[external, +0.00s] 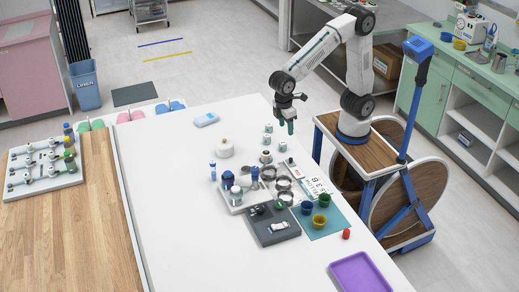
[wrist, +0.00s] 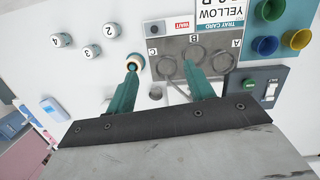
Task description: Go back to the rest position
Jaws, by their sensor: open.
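My gripper (external: 288,120) hangs over the right edge area of the white table (external: 165,200), above the small white numbered pieces. Its two green fingers (wrist: 160,68) are spread apart in the wrist view, with nothing held between them. The left finger overlaps a small round piece with a brown ring (wrist: 135,62). The right finger overlaps the grey plate (wrist: 170,68) with rings marked A, B and C. My arm is bent, rising from the wooden-topped base and reaching left over the table.
Small white numbered pieces (wrist: 110,30) stand near the fingers. The table's left part is clear.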

